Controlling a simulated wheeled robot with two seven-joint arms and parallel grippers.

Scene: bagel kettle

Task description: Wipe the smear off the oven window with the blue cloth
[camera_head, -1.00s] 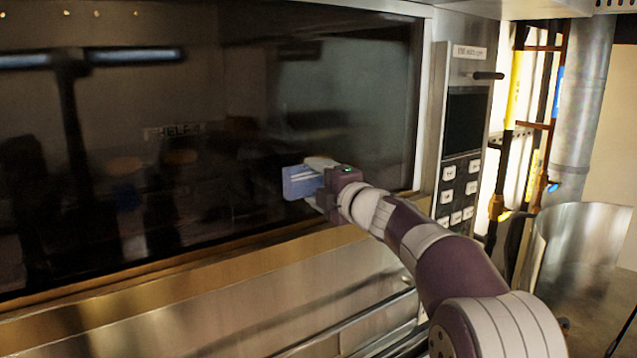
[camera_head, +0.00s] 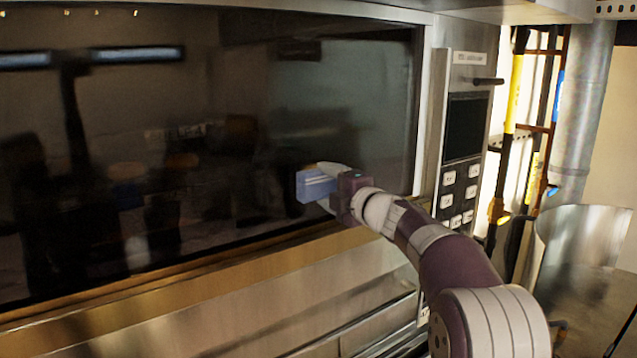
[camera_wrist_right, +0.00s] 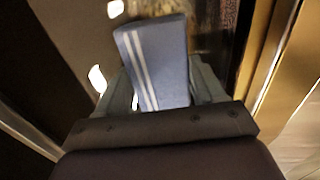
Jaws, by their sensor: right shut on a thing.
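The blue cloth (camera_head: 315,186) is a folded pad. In the right wrist view it shows two white stripes (camera_wrist_right: 158,62). My right gripper (camera_head: 333,185) is shut on it and holds it out at the lower right part of the dark oven window (camera_head: 230,110). I cannot tell whether the cloth touches the glass. A brownish, mottled patch shows just beyond the cloth in the right wrist view (camera_wrist_right: 206,28); it may be the smear or a reflection. In the head view I cannot make out the smear among the reflections. My left gripper is not in view.
A control panel with buttons (camera_head: 460,190) and a bar handle (camera_head: 485,81) stands right of the window. A brass-coloured ledge (camera_head: 190,275) runs below the glass. A metal bin (camera_head: 585,235) and a grey pipe (camera_head: 585,110) are at the right.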

